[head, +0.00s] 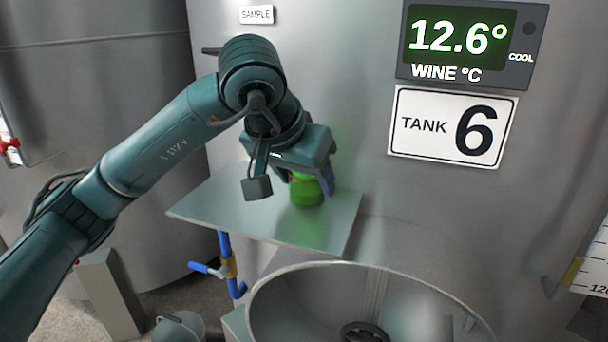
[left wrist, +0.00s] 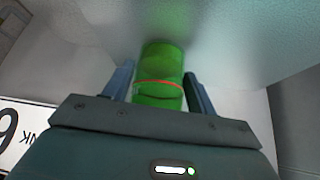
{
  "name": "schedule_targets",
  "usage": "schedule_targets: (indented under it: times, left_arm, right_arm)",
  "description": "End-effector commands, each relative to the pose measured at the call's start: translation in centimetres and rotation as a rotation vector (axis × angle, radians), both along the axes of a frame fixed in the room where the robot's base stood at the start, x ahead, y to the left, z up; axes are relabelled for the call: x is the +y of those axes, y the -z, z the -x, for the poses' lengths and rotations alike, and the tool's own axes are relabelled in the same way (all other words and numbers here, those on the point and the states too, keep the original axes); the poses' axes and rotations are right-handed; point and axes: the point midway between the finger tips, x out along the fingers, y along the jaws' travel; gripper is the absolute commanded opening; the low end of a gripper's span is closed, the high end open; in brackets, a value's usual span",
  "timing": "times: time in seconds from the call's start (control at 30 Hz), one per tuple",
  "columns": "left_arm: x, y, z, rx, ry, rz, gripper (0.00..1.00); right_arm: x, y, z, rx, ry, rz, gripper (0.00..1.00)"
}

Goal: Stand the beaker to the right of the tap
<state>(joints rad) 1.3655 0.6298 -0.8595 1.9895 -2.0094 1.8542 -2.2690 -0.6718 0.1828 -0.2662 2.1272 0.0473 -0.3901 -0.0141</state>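The beaker is a green cylinder (head: 307,190) at the near side of the tank, over the grey shelf (head: 215,200). In the left wrist view the beaker (left wrist: 160,68) shows a thin red band. My left gripper (head: 308,183) points down at it, with one finger on each side, close against its walls; it looks shut on the beaker. I cannot tell whether the beaker's base touches the shelf. I cannot make out the tap; my left arm covers the tank wall below the SAMPLE label (head: 256,14). My right gripper is not in view.
The shelf is bare around the beaker. Below and in front is a large round open vessel (head: 262,290). A blue-handled valve (head: 205,268) hangs under the shelf, with a bucket (head: 180,328) on the floor. A display (head: 470,45) and a TANK 6 sign (head: 452,127) are on the tank.

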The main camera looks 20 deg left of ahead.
Motion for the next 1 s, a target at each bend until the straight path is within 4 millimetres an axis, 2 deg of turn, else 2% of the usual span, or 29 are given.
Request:
schedule_targets:
  times: [0.03,0.17,0.4,0.5,0.57,1.0]
  left_arm:
    - [0.0,0.0,0.0,0.0,0.0,0.0,0.61]
    - [0.0,-0.1,0.0,0.0,0.0,0.0,0.72]
    - [0.0,-0.1,0.0,0.0,0.0,0.0,0.73]
    - [0.0,-0.7,0.0,0.0,0.001,0.001,0.73]
    - [0.1,-1.1,0.3,-0.003,0.0,0.001,0.73]
    - [1.1,-8.7,5.1,-0.005,0.0,0.0,0.73]
  right_arm:
    - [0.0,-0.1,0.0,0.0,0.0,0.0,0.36]
    - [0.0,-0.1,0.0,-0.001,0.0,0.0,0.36]
    - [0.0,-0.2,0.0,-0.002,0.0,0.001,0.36]
    - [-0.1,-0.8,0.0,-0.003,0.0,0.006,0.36]
    - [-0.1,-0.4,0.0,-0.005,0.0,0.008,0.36]
    - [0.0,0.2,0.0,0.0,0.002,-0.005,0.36]
